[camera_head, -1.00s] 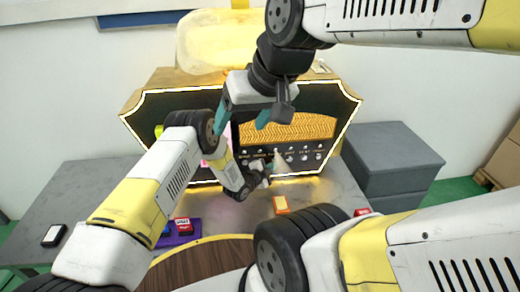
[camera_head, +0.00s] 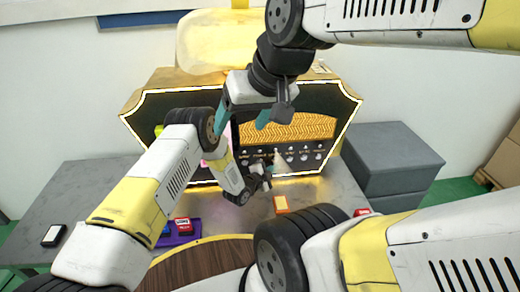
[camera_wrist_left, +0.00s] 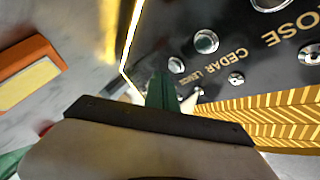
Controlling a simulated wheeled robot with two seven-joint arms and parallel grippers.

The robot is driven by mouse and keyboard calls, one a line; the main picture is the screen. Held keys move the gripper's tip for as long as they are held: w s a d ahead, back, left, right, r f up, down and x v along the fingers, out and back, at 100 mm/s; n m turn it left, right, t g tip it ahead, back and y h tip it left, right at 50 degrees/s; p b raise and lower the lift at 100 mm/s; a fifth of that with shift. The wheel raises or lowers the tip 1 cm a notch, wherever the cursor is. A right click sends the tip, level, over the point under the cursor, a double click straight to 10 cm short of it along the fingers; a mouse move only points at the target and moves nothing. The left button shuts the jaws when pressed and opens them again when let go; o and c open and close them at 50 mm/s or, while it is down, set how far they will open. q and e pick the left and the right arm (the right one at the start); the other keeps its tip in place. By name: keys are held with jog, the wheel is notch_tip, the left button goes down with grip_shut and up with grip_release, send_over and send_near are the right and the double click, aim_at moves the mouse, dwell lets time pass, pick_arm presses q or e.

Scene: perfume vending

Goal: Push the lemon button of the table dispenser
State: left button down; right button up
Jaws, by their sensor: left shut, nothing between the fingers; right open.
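The table dispenser (camera_head: 345,115) has a dark front with a glowing edge, a gold patterned strip and a row of silver round controls. In the left wrist view, its panel (camera_wrist_left: 225,20) shows the labels ROSE, CEDAR and a small one that seems to read LEMON. A round silver button (camera_wrist_left: 176,65) and a smaller knob lie beside that label. My left gripper (camera_head: 268,173) is shut and empty, low before the panel. Its green fingertips (camera_wrist_left: 161,76) show close to that button; whether they touch cannot be told. My right gripper (camera_head: 245,119) is open before the panel's upper part.
An orange box (camera_head: 281,204) lies on the grey table just before the dispenser. A red box (camera_head: 183,226) sits at the left and another (camera_head: 361,212) at the right. Grey boxes (camera_head: 390,160) stand at right. My arms hide part of the dispenser.

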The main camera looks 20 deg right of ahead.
pick_arm(q)
jog(key=shift+s+a, duration=0.2)
jog(key=shift+s, duration=0.6)
jog(key=shift+s+a, duration=0.15)
jog(key=shift+s, duration=0.6)
jog(key=shift+s+a, duration=0.2)
jog(key=shift+s, duration=0.6)
